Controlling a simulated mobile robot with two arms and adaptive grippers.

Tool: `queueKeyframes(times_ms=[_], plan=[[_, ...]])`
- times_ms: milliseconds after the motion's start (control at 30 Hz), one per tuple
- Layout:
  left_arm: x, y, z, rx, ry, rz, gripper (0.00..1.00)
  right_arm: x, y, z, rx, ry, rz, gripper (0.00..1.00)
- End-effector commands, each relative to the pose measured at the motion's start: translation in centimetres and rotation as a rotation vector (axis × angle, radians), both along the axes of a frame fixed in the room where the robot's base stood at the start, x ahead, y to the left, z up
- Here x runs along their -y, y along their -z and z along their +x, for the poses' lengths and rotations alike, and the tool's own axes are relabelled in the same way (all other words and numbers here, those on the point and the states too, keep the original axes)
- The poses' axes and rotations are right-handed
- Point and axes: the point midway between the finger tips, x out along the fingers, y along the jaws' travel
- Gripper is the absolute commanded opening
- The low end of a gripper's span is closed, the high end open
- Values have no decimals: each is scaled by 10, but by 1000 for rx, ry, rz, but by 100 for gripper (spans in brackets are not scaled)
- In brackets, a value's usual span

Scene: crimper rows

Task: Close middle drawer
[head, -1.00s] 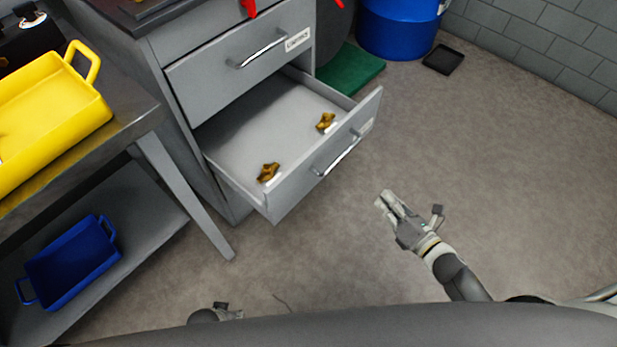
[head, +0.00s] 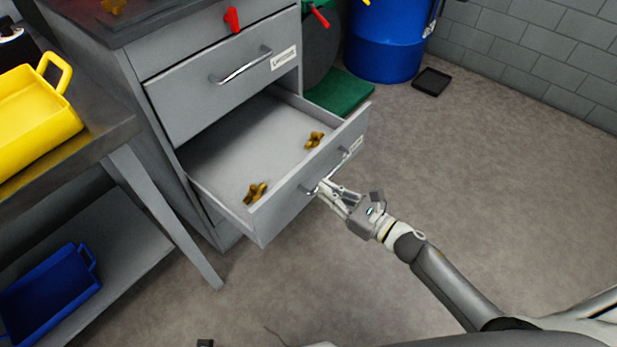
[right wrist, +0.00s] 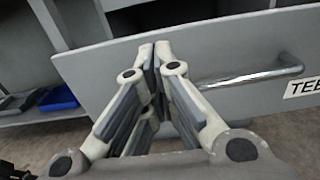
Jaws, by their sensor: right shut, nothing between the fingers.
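The grey middle drawer (head: 285,213) stands pulled out of the grey cabinet (head: 150,125), with two brass-coloured pieces inside, one near (head: 256,192) and one farther back (head: 314,139). Its silver bar handle (head: 340,170) is on the front panel and also shows in the right wrist view (right wrist: 250,76). My right gripper (head: 322,186) is shut and empty, its fingertips at the drawer front by the handle's left end. In the right wrist view its fingertips (right wrist: 153,50) overlap the panel left of the handle; I cannot tell whether they touch. My left gripper is not clearly visible.
A closed drawer (head: 225,75) sits above. A bench with a yellow tray (head: 35,125) and a blue tray (head: 50,295) stands left. A blue barrel (head: 385,45), green mat (head: 340,93) and black tray (head: 432,81) are behind. The floor (head: 480,180) at right is clear.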

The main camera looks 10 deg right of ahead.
Motion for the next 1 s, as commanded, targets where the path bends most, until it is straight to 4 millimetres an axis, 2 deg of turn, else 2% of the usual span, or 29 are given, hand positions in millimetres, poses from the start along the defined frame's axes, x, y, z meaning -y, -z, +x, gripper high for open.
queueKeyframes(times_ms=[200, 400, 1000], plan=[[0, 3, -2, -2, 1, 1, 40, -23, -1, 29, 2, 0, 2, 0], [-1, 6, -3, -4, 1, 2, 40, -34, 0, 45, 1, 1, 1, 0], [-1, 7, -3, -6, 1, 1, 40, -40, 0, 50, 0, 0, 1, 0]])
